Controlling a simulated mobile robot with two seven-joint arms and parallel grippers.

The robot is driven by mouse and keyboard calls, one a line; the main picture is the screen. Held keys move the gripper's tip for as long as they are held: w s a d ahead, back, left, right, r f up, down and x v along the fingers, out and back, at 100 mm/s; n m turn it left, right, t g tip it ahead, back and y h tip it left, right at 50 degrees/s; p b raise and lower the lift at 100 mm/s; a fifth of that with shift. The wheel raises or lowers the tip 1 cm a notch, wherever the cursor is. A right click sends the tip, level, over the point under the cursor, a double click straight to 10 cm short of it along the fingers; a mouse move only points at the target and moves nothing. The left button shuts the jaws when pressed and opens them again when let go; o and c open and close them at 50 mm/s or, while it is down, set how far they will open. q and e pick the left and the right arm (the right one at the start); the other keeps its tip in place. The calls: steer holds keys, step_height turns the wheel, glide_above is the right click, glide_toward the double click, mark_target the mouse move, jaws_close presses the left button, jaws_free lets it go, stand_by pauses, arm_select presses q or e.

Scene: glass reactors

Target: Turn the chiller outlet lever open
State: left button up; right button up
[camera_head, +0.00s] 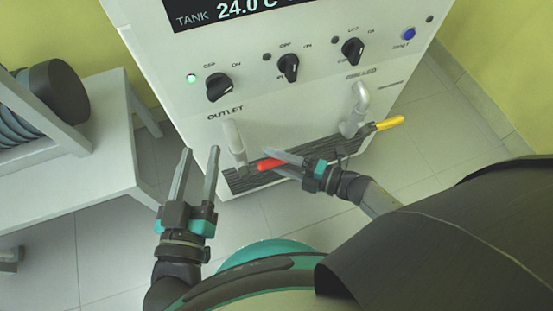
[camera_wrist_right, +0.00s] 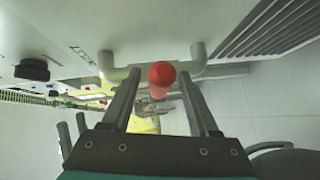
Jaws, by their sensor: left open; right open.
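The chiller (camera_head: 160,60) is a white cabinet. Its outlet pipe (camera_head: 233,142) stands under the word OUTLET, with a red lever (camera_head: 268,164) at its lower end pointing right. My right gripper (camera_head: 278,158) is open at the red lever. In the right wrist view the lever's rounded red end (camera_wrist_right: 162,74) lies between the two spread fingers, with gaps on both sides. My left gripper (camera_head: 197,160) is open and empty, left of the outlet pipe, with its fingers pointing up the picture. Part of the red lever is hidden by my right gripper.
A second pipe (camera_head: 356,110) with a yellow lever (camera_head: 389,123) is on the right of the chiller front. Black knobs (camera_head: 219,87) and a blue button (camera_head: 408,34) sit above. A dark grille (camera_head: 235,184) runs below the pipes. A white bench (camera_head: 90,160) stands at the left.

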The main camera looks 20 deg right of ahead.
jaws_close()
stand_by(0.4)
stand_by(0.9)
